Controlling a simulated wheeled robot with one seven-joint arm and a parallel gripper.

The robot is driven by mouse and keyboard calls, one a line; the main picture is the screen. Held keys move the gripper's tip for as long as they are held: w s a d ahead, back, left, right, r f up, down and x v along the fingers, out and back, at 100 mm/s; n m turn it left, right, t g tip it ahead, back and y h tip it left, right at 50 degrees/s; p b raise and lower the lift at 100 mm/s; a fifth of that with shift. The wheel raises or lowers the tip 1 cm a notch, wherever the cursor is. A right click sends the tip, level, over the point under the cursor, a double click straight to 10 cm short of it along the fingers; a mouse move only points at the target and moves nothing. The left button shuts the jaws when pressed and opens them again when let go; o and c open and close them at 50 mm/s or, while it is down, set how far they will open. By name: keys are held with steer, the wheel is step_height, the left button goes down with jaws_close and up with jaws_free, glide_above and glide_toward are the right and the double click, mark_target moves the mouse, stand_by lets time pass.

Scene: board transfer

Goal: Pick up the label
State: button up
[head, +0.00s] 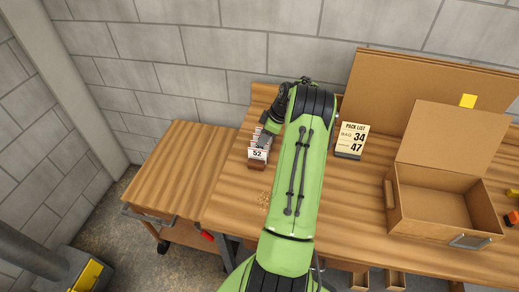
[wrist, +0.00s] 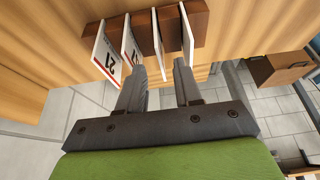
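Several white labels stand upright in a brown slotted holder (wrist: 203,25); the front one (head: 257,154) reads 52 in the head view. In the wrist view the leftmost label (wrist: 103,52) shows black digits and a red mark, another label (wrist: 131,48) leans beside it, and two more stand to the right. My gripper (wrist: 161,66) is open, its two dark fingers apart. The lower end of one label (wrist: 159,45) reaches into the gap between the fingertips, and I see no grip on it. In the head view my arm partly hides the gripper beside the holder.
A pack list sign (head: 350,140) reading 34 and 47 stands right of my arm on the wooden table (head: 335,205). An open cardboard box (head: 440,205) sits further right, with a large brown board (head: 390,80) behind. A lower wooden side table (head: 180,165) is clear.

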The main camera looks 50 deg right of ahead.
mark_target(253, 144)
steer(key=x, duration=0.4)
steer(key=shift+w+a, duration=0.1)
steer(key=shift+w, duration=0.05)
jaws_close()
